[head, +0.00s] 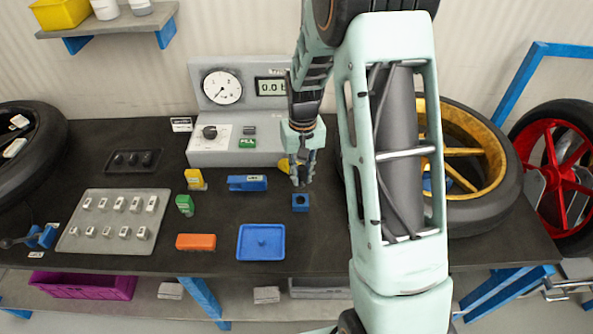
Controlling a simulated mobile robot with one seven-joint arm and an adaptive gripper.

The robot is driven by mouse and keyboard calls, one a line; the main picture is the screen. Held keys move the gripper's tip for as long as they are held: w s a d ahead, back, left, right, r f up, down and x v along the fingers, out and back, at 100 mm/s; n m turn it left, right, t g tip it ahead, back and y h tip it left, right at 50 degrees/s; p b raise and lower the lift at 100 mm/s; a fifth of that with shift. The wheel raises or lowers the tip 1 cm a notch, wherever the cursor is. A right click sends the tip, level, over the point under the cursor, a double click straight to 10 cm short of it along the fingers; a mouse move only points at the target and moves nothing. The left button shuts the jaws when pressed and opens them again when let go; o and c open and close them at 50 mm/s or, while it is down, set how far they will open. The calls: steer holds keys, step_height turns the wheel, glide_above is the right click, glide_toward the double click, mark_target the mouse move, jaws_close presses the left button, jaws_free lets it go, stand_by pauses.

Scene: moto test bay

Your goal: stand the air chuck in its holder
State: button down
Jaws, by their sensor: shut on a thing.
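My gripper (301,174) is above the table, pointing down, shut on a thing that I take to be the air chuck. The fingers hide most of it, so its shape and tilt are unclear. A small blue block with a dark round hole (300,203), which looks like the holder, stands on the table just below the fingertips. The fingertips appear above and behind the block, and I see no part of the held thing in the hole. A yellow piece (284,167) shows at the left of the fingers; I cannot tell whether it is held or behind.
A grey gauge console (216,150) stands behind my gripper. A blue clamp-like piece (248,183), an orange block (196,242) and a blue tray (246,256) lie to the left. A wheel with a yellow rim (480,150) stands right, partly behind my arm. Bare table surrounds the block.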

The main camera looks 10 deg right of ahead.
steer(key=shift+w+a+f, duration=0.1)
steer(key=shift+w+f, duration=0.05)
steer(key=shift+f, duration=0.2)
steer(key=shift+f+b, duration=2.2)
steer(key=shift+f, duration=0.75)
steer(key=shift+f+b, duration=1.05)
steer(key=shift+f, duration=0.05)
stand_by(0.6)
steer(key=c, duration=1.3)
jaws_free()
steer(key=shift+r+p, duration=2.2)
steer(key=shift+r, duration=1.3)
